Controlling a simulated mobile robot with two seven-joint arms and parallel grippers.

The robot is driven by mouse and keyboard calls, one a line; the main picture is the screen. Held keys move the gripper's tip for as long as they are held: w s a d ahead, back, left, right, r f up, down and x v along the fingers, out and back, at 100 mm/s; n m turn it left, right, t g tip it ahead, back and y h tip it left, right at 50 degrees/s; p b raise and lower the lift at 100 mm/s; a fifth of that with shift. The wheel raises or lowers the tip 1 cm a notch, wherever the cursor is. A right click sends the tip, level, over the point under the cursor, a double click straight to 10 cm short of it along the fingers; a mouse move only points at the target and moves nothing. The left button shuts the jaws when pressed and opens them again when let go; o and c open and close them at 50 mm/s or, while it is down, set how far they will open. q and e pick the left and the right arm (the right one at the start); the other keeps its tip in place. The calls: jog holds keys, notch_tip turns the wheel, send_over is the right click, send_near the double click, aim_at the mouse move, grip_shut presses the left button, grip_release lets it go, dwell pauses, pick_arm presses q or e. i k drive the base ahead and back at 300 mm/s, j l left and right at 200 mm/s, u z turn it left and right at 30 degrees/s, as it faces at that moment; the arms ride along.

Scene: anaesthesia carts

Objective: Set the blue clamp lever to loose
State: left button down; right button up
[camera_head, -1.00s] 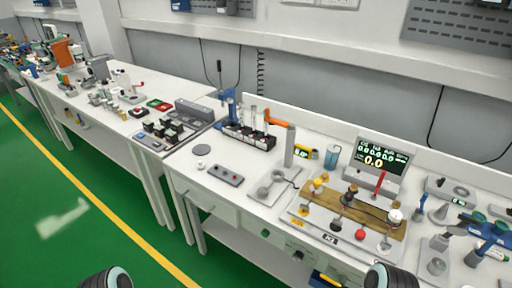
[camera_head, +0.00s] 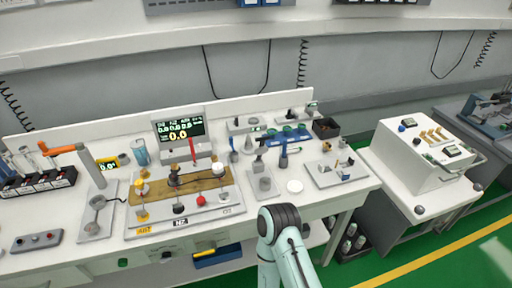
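Several blue parts stand on the bench in the head view. A blue horizontal body (camera_head: 287,134) lies at the back right of the bench, with a blue upright handle-like part (camera_head: 283,157) in front of it. A slim dark-blue upright part (camera_head: 233,150) stands just left of these. I cannot tell which of them is the clamp lever, nor its setting. One of my arms shows at the bottom centre, below the bench front, but neither gripper is in view.
A display (camera_head: 179,130) stands behind a wooden board (camera_head: 180,188) with several knobs. An orange-handled post (camera_head: 82,165) and blue can (camera_head: 140,153) are left. A white cart (camera_head: 415,165) stands right, beyond a floor gap.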

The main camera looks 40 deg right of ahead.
aim_at(235, 154)
jog(key=z, duration=1.2)
jog(key=k+j+u, duration=0.15)
jog(key=u, duration=0.2)
